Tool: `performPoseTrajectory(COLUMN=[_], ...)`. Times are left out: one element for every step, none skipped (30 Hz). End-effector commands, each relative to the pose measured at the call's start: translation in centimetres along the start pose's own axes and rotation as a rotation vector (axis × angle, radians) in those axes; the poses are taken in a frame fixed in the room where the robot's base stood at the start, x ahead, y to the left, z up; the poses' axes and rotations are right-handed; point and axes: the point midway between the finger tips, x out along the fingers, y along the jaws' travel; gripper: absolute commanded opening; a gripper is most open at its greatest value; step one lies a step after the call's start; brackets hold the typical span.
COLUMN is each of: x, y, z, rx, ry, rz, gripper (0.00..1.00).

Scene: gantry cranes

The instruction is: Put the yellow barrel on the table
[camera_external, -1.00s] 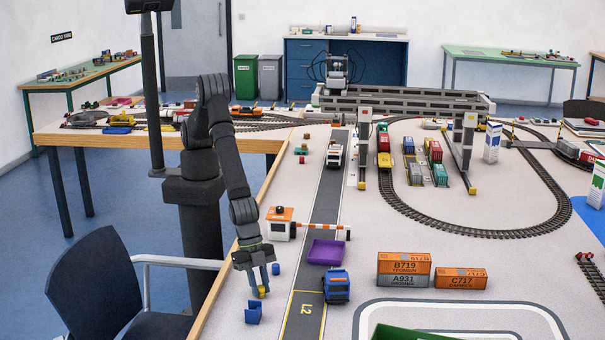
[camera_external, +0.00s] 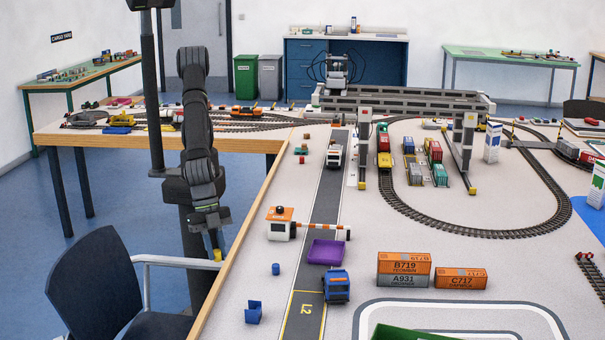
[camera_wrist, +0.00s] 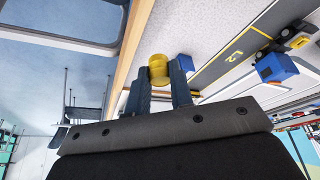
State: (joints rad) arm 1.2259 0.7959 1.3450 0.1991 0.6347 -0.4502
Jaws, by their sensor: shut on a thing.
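The yellow barrel (camera_external: 218,255) is small and hangs at the tip of my gripper (camera_external: 217,250). In the wrist view the yellow barrel (camera_wrist: 159,68) sits between the two fingertips of my gripper (camera_wrist: 160,76), which is shut on it. The table (camera_external: 240,285) has a pale grey top with a wooden edge. In the external view the barrel appears just left of that wooden edge, in front of the blue floor. Its exact height is hard to tell.
A blue barrel (camera_external: 276,269) and a blue bin (camera_external: 253,312) stand near the table's left edge. A purple tray (camera_external: 327,252), a blue truck (camera_external: 337,286) and a barrier booth (camera_external: 280,224) stand further right. A chair (camera_external: 95,285) stands left of the table.

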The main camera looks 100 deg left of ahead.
Motion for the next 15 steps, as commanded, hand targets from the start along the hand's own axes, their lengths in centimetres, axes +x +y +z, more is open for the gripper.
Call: performPoseTrajectory(x=[-0.1, -0.1, -0.1, -0.1, -0.1, -0.1, -0.1, -0.1, 0.0, 0.0, 0.0, 0.0, 0.0, -0.1, -0.1], y=[0.1, 0.1, 0.1, 0.1, 0.0, -0.2, -0.6, -1.1, -1.9, -2.7, -3.7, -5.2, -6.5, -7.8, -9.7], z=[0.1, 0.1, 0.1, 0.1, 0.1, 0.0, 0.0, -0.1, -0.1, -0.1, -0.1, -0.1, -0.1, 0.0, 0.1], rx=[0.001, 0.001, 0.0, 0.0, -0.001, -0.002, -0.005, -0.008, -0.012, -0.017, -0.023, -0.03, -0.038, -0.045, -0.055], ry=[0.0, 0.0, 0.0, 0.0, 0.0, 0.0, 0.0, 0.0, 0.0, 0.0, -0.001, 0.0, 0.0, 0.0, 0.0], rz=[0.0, 0.0, 0.0, 0.0, -0.001, -0.001, -0.002, -0.003, -0.005, -0.006, -0.009, -0.013, -0.016, -0.018, -0.022], gripper=[0.0, 0.0, 0.0, 0.0, 0.0, 0.0, 0.0, 0.0, 0.0, 0.0, 0.0, 0.0, 0.0, 0.0, 0.0])
